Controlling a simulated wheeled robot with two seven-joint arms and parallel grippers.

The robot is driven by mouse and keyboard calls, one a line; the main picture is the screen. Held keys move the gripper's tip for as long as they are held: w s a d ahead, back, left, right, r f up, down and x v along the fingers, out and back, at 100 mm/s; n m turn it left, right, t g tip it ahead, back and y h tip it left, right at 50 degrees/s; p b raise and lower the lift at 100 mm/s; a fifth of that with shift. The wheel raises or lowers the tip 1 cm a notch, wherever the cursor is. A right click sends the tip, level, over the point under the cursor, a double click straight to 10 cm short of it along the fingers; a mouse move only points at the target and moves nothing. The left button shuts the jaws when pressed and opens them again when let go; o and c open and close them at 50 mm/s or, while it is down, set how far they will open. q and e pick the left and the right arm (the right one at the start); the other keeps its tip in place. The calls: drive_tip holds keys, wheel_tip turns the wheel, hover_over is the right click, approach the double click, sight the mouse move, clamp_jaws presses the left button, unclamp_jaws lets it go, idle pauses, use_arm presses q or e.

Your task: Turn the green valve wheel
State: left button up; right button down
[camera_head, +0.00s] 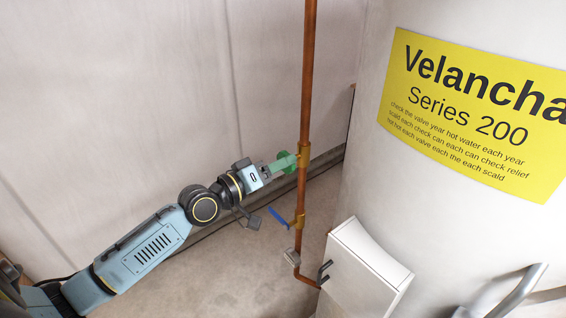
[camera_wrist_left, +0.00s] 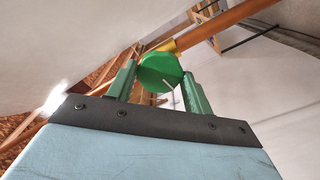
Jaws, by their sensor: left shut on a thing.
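The green valve wheel (camera_head: 289,159) sits on a brass fitting on the upright copper pipe (camera_head: 308,80). In the left wrist view the wheel (camera_wrist_left: 160,72) shows as a green disc with a brass stem behind it. My left gripper (camera_head: 281,164) reaches the wheel from the left. In the left wrist view its two green fingers (camera_wrist_left: 158,84) stand on either side of the wheel and are shut on it. Part of the wheel is hidden by the fingers in the head view. My right gripper is not in view.
A large white tank with a yellow label (camera_head: 478,110) stands to the right. A white box (camera_head: 362,272) juts from its base. A pale wall is behind the pipe.

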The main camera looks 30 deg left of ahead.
use_arm(q)
drive_tip(key=o, duration=0.5)
drive_tip(key=shift+c, duration=0.2)
drive_tip(key=shift+s, duration=0.1)
drive_tip(key=shift+v, duration=2.45)
